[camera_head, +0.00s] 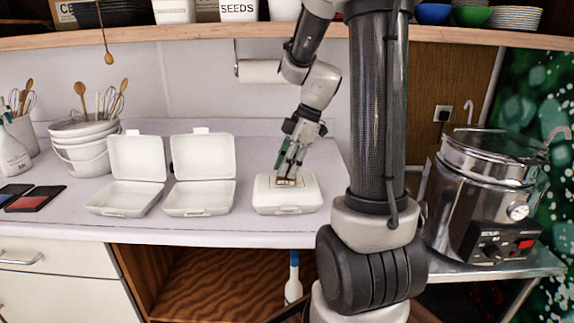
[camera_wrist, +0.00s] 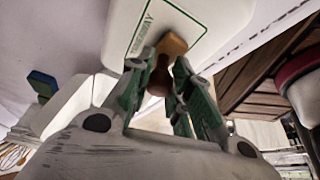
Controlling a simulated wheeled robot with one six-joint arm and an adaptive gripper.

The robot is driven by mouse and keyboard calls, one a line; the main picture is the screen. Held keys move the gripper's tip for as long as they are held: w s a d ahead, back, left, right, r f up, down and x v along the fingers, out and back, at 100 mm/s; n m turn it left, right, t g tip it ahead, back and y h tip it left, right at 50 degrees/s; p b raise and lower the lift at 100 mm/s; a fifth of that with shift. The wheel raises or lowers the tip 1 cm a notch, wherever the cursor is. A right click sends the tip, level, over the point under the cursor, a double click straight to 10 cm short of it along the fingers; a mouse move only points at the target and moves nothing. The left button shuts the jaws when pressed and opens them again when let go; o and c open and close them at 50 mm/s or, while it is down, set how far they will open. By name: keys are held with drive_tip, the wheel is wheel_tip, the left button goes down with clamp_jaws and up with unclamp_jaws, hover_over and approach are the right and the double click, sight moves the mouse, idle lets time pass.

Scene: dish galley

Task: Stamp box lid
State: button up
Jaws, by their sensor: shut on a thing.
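A closed white takeaway box (camera_head: 286,205) stands near the counter's front edge. Its lid (camera_wrist: 205,48) shows a green printed frame with green lettering along one side, seemingly "TAKEAWAY". My gripper (camera_head: 287,172), with green fingers, points down over this lid. In the wrist view my gripper (camera_wrist: 163,75) is shut on a brown wooden stamp (camera_wrist: 171,45), within the printed frame. I cannot tell whether the stamp's face touches the lid. A red ink pad (camera_head: 36,199) and a dark one (camera_head: 12,193) lie at the far left.
Two open white boxes (camera_head: 128,197) (camera_head: 200,197) stand left of the closed one, lids raised. White bowls with utensils (camera_head: 83,145) stand behind. A steel cooker (camera_head: 478,205) is at the right, a paper roll (camera_head: 262,71) on the wall. A shelf (camera_head: 200,38) runs above.

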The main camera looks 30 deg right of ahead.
idle(0.5)
drive_tip(key=shift+r, duration=3.45)
drive_tip(key=shift+s, duration=0.1)
